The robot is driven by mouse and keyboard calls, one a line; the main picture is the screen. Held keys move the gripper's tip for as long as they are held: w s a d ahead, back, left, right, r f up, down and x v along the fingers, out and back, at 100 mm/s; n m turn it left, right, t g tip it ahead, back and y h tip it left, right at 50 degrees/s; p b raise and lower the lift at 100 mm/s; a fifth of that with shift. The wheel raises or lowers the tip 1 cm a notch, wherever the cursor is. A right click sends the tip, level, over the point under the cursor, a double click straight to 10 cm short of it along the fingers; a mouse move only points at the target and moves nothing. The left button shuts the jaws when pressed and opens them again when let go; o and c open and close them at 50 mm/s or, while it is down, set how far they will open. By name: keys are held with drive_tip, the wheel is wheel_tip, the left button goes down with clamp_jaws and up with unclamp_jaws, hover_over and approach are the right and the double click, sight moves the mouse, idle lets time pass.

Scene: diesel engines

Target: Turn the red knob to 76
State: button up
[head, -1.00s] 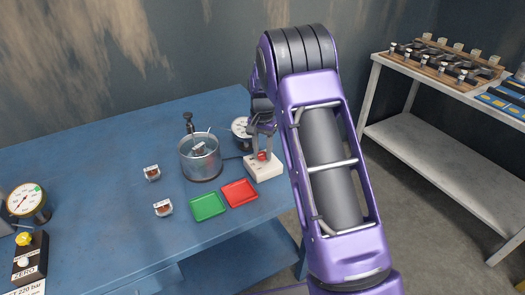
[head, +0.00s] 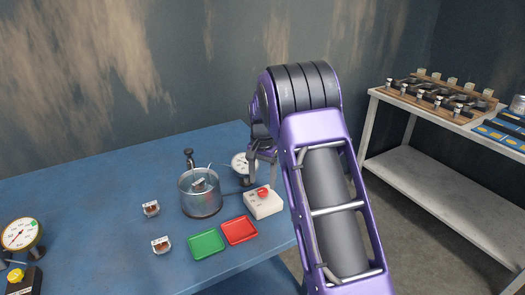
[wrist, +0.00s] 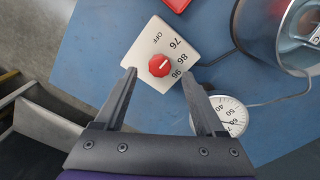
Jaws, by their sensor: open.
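The red knob (wrist: 159,65) sits on a white control box (wrist: 143,49) marked OFF, 76, 86 and 96. Its white mark points to the right and slightly up in the wrist view, roughly toward 86; the exact setting is hard to read. In the head view the knob (head: 263,192) stands on top of the box (head: 264,206) at the table's right side. My gripper (wrist: 158,77) is open and empty, its fingertips apart on either side of the knob in the picture. In the head view my gripper (head: 262,158) is above and behind the knob, clear of it.
A metal pot (head: 201,200) stands left of the box, with a white dial gauge (wrist: 228,115) behind. Green (head: 206,243) and red (head: 239,230) trays lie in front. Two small meter-like blocks (head: 161,245) lie further left. A shelf unit (head: 430,165) stands to the right.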

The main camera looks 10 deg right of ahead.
sight(262, 191)
wheel_tip(262, 191, up, 14)
drive_tip(key=shift+p, duration=0.45)
